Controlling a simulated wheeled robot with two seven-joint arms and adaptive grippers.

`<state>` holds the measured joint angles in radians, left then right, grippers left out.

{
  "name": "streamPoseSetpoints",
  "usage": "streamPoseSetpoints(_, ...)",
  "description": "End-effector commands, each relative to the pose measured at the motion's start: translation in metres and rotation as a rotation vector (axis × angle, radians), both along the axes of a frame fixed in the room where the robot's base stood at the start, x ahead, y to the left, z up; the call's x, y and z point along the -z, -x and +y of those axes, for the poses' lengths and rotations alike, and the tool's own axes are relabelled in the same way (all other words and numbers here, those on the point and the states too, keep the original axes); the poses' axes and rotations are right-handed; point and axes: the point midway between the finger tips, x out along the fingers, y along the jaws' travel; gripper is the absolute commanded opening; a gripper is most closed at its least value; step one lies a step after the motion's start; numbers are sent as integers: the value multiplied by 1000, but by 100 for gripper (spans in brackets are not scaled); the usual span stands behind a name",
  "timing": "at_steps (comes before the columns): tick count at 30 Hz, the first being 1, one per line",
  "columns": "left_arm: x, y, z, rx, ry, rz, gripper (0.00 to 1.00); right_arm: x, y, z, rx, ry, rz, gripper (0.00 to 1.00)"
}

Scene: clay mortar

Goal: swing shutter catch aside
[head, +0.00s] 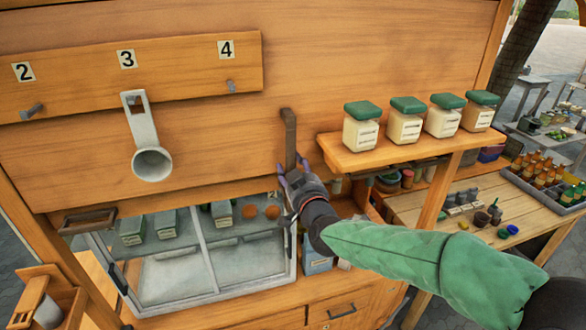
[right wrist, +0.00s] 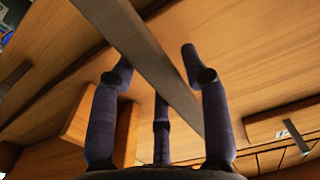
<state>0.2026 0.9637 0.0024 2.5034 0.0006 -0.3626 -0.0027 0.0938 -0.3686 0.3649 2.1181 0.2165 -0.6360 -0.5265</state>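The shutter catch (head: 289,138) is a dark flat metal bar. It hangs nearly upright on the wooden shutter (head: 225,150), with a bent top end. My right gripper (head: 291,180) is at the catch's lower end, with its green-sleeved arm coming from the lower right. In the right wrist view the catch (right wrist: 145,50) runs diagonally across the space between the spread fingers of the right gripper (right wrist: 157,62). The fingers are apart and not closed on it. I cannot tell whether one touches it. My left gripper is not in view.
A shelf (head: 370,155) with several green-lidded jars (head: 405,122) juts out right of the catch. A metal scoop (head: 148,150) hangs from a numbered peg board (head: 150,75) on the left. Below stands a glass case (head: 205,268). A dark handle (head: 88,220) is at the shutter's lower left.

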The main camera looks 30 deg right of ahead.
Motion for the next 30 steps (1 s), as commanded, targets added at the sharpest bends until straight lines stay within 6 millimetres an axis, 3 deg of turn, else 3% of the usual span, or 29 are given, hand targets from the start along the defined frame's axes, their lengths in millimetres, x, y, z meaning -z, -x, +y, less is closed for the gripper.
streamPoseSetpoints(1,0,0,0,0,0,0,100,0,0,0,0,0,0,23)
streamPoseSetpoints(3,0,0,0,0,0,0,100,0,0,0,0,0,0,3)
streamPoseSetpoints(4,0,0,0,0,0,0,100,0,0,0,0,0,0,0)
streamPoseSetpoints(11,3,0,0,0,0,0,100,0,-1,6,-3,-36,-10,0)
streamPoseSetpoints(22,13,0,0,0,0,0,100,-7,-11,47,-4,-374,-92,0)
streamPoseSetpoints(30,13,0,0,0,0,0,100,-10,-12,51,0,-427,-104,0)
